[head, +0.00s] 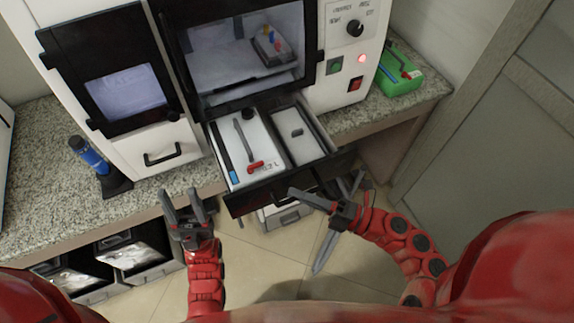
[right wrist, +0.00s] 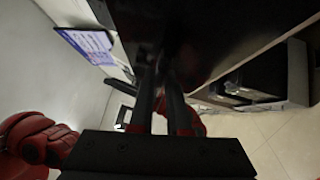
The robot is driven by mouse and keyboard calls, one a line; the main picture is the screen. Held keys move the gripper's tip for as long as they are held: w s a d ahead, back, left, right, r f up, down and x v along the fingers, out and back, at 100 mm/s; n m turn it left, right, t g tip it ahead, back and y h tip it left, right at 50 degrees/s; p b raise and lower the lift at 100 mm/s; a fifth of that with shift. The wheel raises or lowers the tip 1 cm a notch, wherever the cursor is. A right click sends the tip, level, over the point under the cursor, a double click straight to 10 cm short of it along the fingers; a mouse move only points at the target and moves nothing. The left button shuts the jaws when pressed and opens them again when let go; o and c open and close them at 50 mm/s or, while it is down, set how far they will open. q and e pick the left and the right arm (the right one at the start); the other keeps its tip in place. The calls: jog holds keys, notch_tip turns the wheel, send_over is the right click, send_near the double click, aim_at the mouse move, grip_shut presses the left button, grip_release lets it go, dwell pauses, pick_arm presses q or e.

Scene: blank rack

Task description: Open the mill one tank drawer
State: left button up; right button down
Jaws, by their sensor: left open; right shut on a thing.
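The white mill (head: 335,85) stands on the counter with a dark-framed window. Below the window a drawer (head: 243,198) with a black front is pulled out. Its two white compartments hold a dark tool, a red piece and a blue item. My right gripper (head: 300,193) is at the drawer's black front, shut on what appears to be its handle, which is mostly hidden by the fingers. In the right wrist view the fingers (right wrist: 165,100) reach up to a dark surface. My left gripper (head: 181,195) is open and empty, in front of the counter, left of the drawer.
A closed white drawer with a black handle (head: 173,155) is left of the open one. A green case (head: 402,82) lies at the right. Open bins (head: 130,255) sit below the counter.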

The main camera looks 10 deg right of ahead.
jog(key=s+d+p, duration=0.2)
jog(key=s, duration=0.4)
jog(key=shift+s+d, duration=0.15)
jog(key=shift+s, duration=0.2)
jog(key=c, duration=0.9)
grip_release()
jog(key=shift+v, duration=8.75)
